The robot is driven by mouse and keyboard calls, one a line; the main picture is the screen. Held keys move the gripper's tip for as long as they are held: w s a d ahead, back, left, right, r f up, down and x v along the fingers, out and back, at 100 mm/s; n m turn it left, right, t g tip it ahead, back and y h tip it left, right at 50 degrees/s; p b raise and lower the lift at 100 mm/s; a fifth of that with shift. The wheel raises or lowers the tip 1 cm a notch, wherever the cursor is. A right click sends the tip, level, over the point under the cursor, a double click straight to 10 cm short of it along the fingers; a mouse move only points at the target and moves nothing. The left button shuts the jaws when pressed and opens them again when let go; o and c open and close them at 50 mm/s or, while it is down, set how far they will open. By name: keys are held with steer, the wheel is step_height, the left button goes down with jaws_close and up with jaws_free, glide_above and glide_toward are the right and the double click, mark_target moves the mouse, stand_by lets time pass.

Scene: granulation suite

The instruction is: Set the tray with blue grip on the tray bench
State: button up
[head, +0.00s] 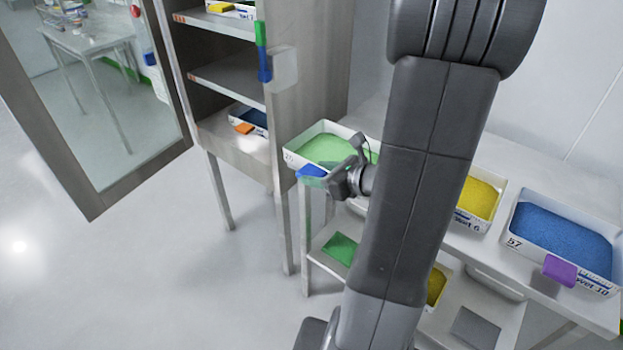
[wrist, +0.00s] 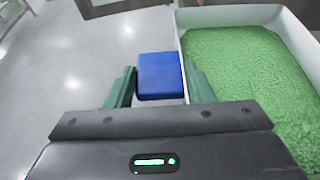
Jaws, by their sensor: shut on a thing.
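The tray with blue grip (head: 291,159) is white, filled with green granules, and carries a number label. Its blue grip (head: 311,171) sticks out at the front; the grip also shows in the wrist view (wrist: 160,75). My gripper (head: 327,180) is shut on this grip, its green fingers on both sides in the wrist view (wrist: 160,88). The tray looks level at the left end of the tray bench (head: 497,243). I cannot tell whether it rests on the bench top or hangs just above it. My arm hides its right part.
A tray of yellow granules (head: 478,198) and a blue-granule tray with purple grip (head: 560,270) stand further right on the bench. A lower shelf (head: 480,322) is below. An open cabinet (head: 310,85) with shelved trays and a glazed door (head: 110,190) stands left.

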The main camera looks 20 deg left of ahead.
mark_target(348, 149)
steer(key=w+d, duration=0.1)
steer(key=w, duration=0.2)
steer(key=w+d, duration=0.1)
steer(key=w, duration=0.3)
steer(key=w+d+p, duration=0.1)
steer(key=w+d, duration=0.1)
steer(key=w, duration=0.2)
steer(key=shift+f+b, duration=0.75)
steer(key=shift+f, duration=0.3)
steer(key=o, duration=1.3)
steer(key=shift+o, duration=0.2)
steer(key=shift+s, duration=0.1)
steer(key=v, duration=1.3)
steer(key=shift+d+p, duration=0.4)
steer(key=shift+a, duration=0.15)
